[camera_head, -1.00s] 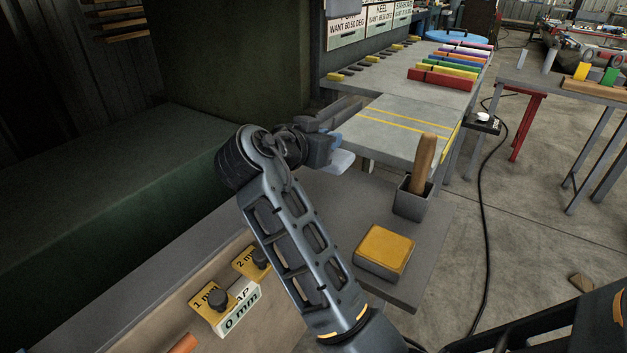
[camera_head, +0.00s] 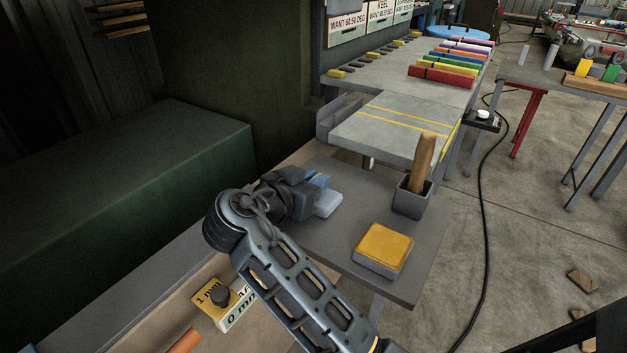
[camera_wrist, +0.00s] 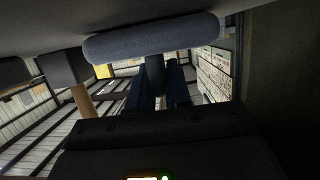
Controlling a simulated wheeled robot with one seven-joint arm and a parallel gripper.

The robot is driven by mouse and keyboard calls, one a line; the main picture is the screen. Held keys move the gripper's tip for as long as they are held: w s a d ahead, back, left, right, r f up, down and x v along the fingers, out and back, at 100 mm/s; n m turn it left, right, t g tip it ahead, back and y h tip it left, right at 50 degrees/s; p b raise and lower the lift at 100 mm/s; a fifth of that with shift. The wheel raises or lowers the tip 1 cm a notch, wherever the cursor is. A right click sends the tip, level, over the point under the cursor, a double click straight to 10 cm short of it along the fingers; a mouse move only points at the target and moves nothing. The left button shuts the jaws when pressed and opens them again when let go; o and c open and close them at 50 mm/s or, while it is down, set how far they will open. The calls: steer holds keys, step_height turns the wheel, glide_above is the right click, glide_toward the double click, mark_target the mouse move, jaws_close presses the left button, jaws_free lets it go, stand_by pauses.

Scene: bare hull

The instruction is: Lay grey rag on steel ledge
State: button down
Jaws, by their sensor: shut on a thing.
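The grey rag (camera_head: 328,205) is a pale blue-grey folded piece at the tip of my gripper (camera_head: 318,190). In the wrist view the rag (camera_wrist: 150,38) shows as a soft grey roll across the fingers, which are shut on it. The steel ledge (camera_head: 345,245) is a flat dark grey plate beneath my gripper. The rag is over the left part of the ledge, very low. I cannot tell if it touches. My arm hides part of the ledge's left side.
On the ledge stand a yellow-topped block (camera_head: 383,246) and a grey cup (camera_head: 410,198) with a wooden handle (camera_head: 424,160) in it. A higher grey table (camera_head: 385,140) with yellow lines lies behind. The ledge's middle is clear.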

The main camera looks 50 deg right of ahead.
steer(key=shift+f, duration=0.15)
steer(key=c, duration=1.1)
jaws_free()
steer(key=shift+o, duration=0.2)
steer(key=b+v, duration=0.2)
steer(key=v, duration=1)
steer(key=shift+r, duration=0.2)
